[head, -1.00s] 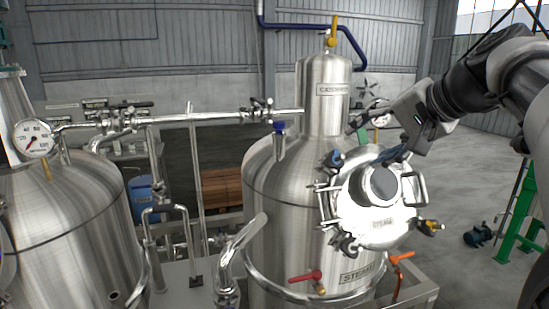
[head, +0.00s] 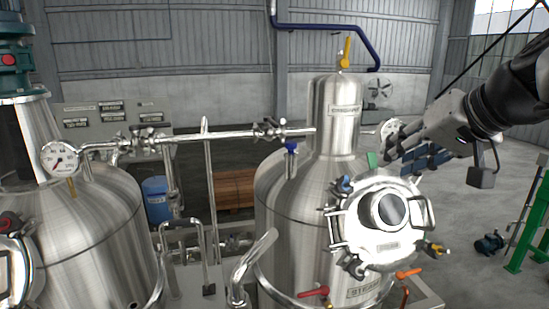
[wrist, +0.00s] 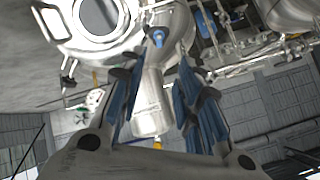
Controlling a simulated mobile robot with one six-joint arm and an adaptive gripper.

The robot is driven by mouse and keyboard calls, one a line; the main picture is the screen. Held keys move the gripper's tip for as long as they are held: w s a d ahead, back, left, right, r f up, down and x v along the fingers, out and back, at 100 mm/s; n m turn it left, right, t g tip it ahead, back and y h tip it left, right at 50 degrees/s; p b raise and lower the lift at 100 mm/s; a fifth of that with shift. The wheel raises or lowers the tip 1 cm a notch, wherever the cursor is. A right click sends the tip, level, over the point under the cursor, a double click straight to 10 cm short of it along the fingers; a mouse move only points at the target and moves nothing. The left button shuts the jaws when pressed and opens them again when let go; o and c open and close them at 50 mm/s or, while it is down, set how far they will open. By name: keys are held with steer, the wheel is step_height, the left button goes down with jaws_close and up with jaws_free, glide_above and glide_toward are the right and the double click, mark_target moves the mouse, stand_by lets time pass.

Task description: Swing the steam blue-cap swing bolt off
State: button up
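The steam tank's round manway cover (head: 375,240) sits shut on the tank's front. The blue-cap swing bolt (head: 343,184) is at the cover's upper left rim. A green-cap bolt (head: 371,160) is near the top and a yellow-cap one (head: 437,249) at the lower right. My gripper (head: 394,166) is above and right of the cover, apart from the blue cap. In the wrist view its blue-padded fingers (wrist: 153,80) are spread with nothing between them. A blue part (wrist: 158,37) shows beyond them; I cannot tell whether it is this cap.
A blue-topped valve (head: 291,148) stands on the tank's left shoulder. A red-handled valve (head: 314,292) and an orange-handled valve (head: 409,273) are below the cover. A handle (head: 428,214) juts from the cover's right side.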

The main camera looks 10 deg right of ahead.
steer(key=v, duration=0.2)
steer(key=n+p, duration=0.1)
glide_toward(352, 185)
steer(key=x, duration=0.8)
steer(key=shift+w+f, duration=0.1)
steer(key=shift+w, duration=0.2)
steer(key=shift+c, duration=0.5)
jaws_close()
